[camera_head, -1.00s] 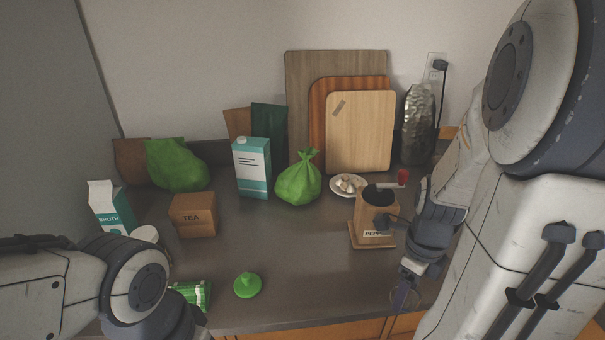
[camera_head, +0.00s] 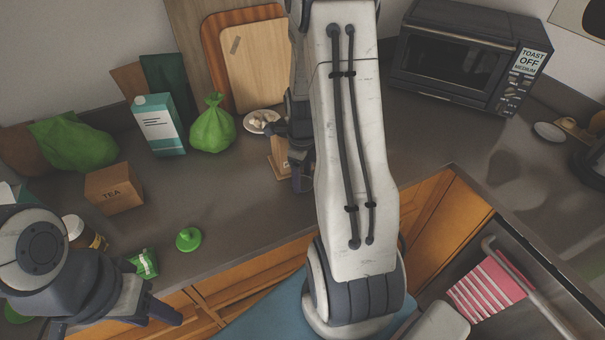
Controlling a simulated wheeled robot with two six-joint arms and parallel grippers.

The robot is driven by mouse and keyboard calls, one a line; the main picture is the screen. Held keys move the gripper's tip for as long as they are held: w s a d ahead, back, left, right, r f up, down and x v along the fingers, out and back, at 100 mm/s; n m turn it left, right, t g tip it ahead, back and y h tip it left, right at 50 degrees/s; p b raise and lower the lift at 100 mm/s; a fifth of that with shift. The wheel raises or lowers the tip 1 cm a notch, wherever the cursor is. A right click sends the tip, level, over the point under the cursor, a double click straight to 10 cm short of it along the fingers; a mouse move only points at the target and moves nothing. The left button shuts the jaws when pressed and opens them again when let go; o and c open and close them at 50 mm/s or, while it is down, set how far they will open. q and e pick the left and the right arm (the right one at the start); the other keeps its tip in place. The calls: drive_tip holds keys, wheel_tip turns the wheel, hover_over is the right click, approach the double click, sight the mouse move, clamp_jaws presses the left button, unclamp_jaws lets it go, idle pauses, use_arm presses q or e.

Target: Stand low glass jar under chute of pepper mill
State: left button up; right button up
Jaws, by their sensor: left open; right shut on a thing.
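The pepper mill (camera_head: 279,150), a wooden body on a small base, stands on the counter in the head view. My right arm covers much of it, and its chute is not visible. My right gripper (camera_head: 301,180) is beside the mill's front right side, close to the counter, and is shut. The low glass jar in it is hidden or too clear to make out, and I cannot tell whether it touches the counter. My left gripper (camera_head: 158,313) is open and empty in front of the counter edge at lower left.
A white plate (camera_head: 262,122) with pale pieces is behind the mill. A toaster oven (camera_head: 466,58) stands right. The counter between lid and mill is clear.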

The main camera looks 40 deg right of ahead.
drive_tip(key=shift+f, duration=0.2)
drive_tip(key=shift+f, duration=0.35)
drive_tip(key=o, duration=1.1)
drive_tip(key=shift+s+a, duration=0.1)
drive_tip(key=shift+s, duration=0.05)
drive_tip(key=shift+r, duration=0.1)
